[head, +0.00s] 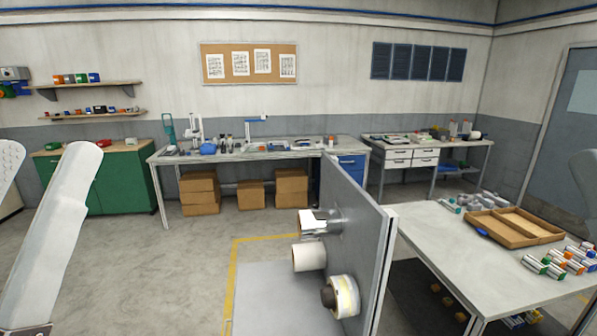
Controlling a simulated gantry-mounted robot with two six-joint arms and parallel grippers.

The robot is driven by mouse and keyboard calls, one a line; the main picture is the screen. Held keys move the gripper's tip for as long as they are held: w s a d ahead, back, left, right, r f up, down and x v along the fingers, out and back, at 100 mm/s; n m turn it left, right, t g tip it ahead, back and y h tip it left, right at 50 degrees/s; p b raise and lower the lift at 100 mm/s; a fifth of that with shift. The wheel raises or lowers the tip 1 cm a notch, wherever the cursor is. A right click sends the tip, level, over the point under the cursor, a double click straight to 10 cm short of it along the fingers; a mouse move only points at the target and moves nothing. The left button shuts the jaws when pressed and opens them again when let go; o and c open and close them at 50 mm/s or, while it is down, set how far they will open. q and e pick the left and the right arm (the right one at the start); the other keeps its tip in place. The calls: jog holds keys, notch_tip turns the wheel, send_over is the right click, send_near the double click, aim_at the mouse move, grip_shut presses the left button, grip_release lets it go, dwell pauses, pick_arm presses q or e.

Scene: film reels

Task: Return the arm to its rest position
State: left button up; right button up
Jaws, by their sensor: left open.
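My left arm (55,230) rises pale and smooth along the left edge. Its open gripper is low at the left edge, barely in view, and its fingers are hard to make out. I see nothing held there. It is well apart from the upright grey panel (358,225) in the middle. The panel carries a white and dark roll (312,222), a plain white roll (308,257) and a pale yellowish reel with a dark hub (344,297) on its left face. A pale part of my right arm (585,175) shows at the right edge; its gripper is out of view.
A white table (440,235) on the right holds a wooden tray (482,232) and several small coloured canisters (553,262). A workbench (243,153) and a green cabinet (128,180) stand at the back. The floor (165,270) between my left arm and the panel is clear.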

pick_arm(q)
notch_tip(320, 180, up, 31)
jog(key=p, duration=2.8)
pick_arm(e)
notch_tip(320, 180, up, 31)
pick_arm(q)
notch_tip(320, 180, down, 36)
jog(key=b, duration=3.5)
jog(key=shift+r+b, duration=0.2)
jog(key=shift+b, duration=0.15)
pick_arm(e)
notch_tip(320, 180, down, 36)
jog(key=shift+r, duration=0.15)
